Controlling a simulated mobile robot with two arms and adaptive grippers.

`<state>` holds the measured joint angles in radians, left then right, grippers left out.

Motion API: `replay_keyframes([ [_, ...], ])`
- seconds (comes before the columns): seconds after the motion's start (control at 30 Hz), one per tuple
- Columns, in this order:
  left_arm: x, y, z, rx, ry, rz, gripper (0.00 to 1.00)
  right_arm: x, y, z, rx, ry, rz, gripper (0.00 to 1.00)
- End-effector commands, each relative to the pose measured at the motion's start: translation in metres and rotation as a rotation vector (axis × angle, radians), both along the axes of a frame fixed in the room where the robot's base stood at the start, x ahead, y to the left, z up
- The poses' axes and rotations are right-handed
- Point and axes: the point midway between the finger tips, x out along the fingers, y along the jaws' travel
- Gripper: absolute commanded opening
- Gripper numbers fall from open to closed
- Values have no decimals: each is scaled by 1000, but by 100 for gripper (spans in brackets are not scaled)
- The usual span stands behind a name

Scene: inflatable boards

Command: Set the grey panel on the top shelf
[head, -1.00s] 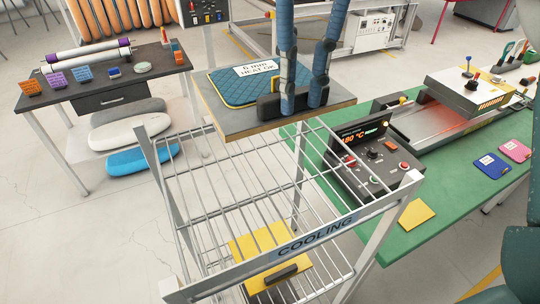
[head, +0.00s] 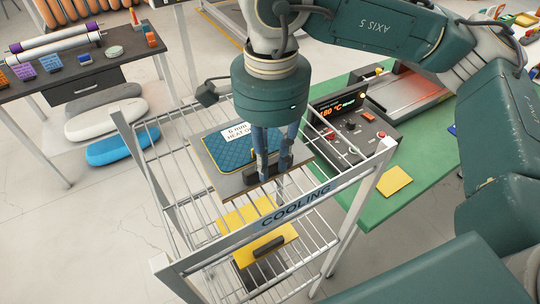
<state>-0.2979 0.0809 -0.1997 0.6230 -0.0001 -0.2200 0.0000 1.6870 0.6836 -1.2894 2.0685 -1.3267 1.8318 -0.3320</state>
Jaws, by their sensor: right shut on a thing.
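The grey panel (head: 231,190) has a blue quilted pad (head: 228,155) and a white "6 mm" label on it. It is level over the top shelf of the wire cooling rack (head: 322,190), inside the rack's outline. I cannot tell whether it touches the wires. My right gripper (head: 273,172) comes down from above with its blue fingers shut on the panel's black handle (head: 262,180). My wrist hides part of the panel's far side. My left gripper is not in view.
A yellow panel (head: 284,234) with a black handle sits lower in the rack. A green table (head: 412,165) with a control box (head: 352,128) stands close at the right. A dark table (head: 112,62) and rounded boards (head: 122,147) are at the left.

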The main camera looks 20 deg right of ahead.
Motion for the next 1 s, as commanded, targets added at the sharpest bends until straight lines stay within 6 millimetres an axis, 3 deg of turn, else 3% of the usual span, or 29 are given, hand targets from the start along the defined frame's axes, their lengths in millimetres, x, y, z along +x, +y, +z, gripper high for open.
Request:
replay_keyframes([
  [0.13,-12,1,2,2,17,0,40,0,0,-7,3,-3,0,0],
  [0.43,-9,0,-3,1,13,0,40,0,0,-10,2,-2,0,0],
  [0.47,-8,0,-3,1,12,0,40,0,0,-10,1,-1,0,24],
  [0.57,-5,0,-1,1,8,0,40,0,0,-9,1,-1,0,41],
  [0.83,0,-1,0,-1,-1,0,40,0,0,-8,1,-1,0,41],
  [1.0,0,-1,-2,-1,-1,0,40,1,1,2,2,-4,0,41],
])
